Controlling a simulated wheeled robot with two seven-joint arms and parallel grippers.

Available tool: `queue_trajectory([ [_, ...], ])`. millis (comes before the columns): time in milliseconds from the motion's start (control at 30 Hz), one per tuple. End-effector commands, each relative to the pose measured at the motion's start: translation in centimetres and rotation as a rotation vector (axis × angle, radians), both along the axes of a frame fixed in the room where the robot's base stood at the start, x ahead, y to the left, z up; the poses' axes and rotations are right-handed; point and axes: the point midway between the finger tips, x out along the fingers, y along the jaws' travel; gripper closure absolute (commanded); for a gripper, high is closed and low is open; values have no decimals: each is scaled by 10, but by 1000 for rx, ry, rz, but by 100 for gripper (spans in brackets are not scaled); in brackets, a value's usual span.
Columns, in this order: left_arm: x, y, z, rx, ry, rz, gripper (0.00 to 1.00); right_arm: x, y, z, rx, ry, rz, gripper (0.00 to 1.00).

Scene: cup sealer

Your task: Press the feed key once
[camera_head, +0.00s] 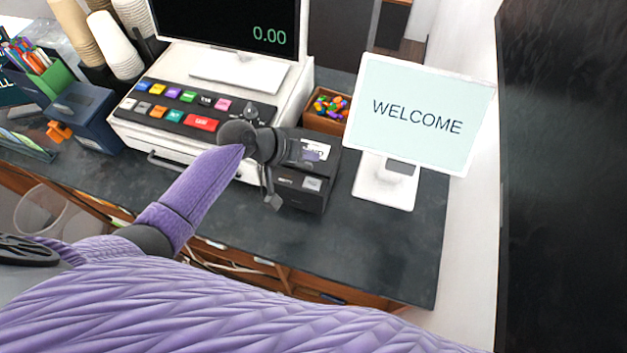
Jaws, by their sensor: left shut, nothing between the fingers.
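The black printer box (300,200) stands on the dark counter, right of the cash register. A small light grey square key (312,184) is on its front face, with small pale lettering beside it too small to read. I cannot tell for sure that this is the feed key. My left gripper (312,154) is shut and empty. It reaches in from the left over the printer's top, above and behind the grey key, and partly covers a white label (318,145). I cannot tell whether it touches the printer. My right gripper is not in view.
The cash register (140,128) with coloured keys stands left of the printer. A WELCOME screen (420,112) stands to the right. A box of colourful items (328,108) is behind the printer. The counter (350,245) in front is clear.

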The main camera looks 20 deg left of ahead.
Motion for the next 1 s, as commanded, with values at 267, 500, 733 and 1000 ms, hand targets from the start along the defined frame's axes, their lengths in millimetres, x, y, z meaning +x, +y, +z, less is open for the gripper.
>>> queue_trajectory([
  [267,0,0,-32,0,1,-1,100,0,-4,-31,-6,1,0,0],
  [500,-1,0,-69,1,1,1,100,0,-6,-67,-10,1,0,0],
  [733,0,0,-88,1,1,0,100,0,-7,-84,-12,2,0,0],
  [1000,0,0,-86,0,0,0,100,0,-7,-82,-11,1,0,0],
])
